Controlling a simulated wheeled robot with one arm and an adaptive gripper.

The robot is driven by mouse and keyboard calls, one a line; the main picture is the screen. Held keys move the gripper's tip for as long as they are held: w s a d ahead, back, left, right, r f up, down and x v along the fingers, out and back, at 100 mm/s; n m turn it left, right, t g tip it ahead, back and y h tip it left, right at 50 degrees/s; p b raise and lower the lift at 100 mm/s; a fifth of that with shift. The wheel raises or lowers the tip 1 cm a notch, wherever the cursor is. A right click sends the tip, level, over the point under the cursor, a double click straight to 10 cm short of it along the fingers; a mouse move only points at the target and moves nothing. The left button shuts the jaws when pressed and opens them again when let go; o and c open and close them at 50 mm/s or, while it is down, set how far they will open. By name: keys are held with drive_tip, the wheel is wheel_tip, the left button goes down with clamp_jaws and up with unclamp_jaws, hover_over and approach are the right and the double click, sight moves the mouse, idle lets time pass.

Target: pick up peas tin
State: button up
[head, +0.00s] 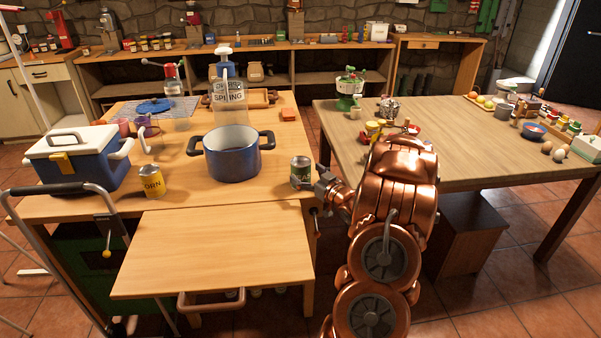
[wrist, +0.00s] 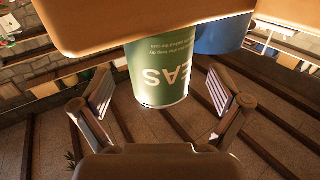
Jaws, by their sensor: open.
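The peas tin (head: 301,170) is a green can standing on the right edge of the left wooden table (head: 230,193). In the wrist view the tin (wrist: 163,72) appears upside down, with white letters "EAS" readable on its label. My gripper (head: 306,183) is at the tin's near right side. In the wrist view my gripper (wrist: 162,92) is open, its two fingers spread to either side of the tin with a visible gap on each side. The tin's far side is hidden.
A blue pot (head: 232,155) stands left of the tin, and a yellow corn tin (head: 151,181) is farther left. A cool box (head: 75,157) sits at the left end. A pull-out board (head: 215,250) juts out in front. A second table (head: 460,150) stands right.

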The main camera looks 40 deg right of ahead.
drive_tip(key=shift+w+d, duration=0.15)
drive_tip(key=shift+w, duration=1.3)
drive_tip(key=c, duration=1.6)
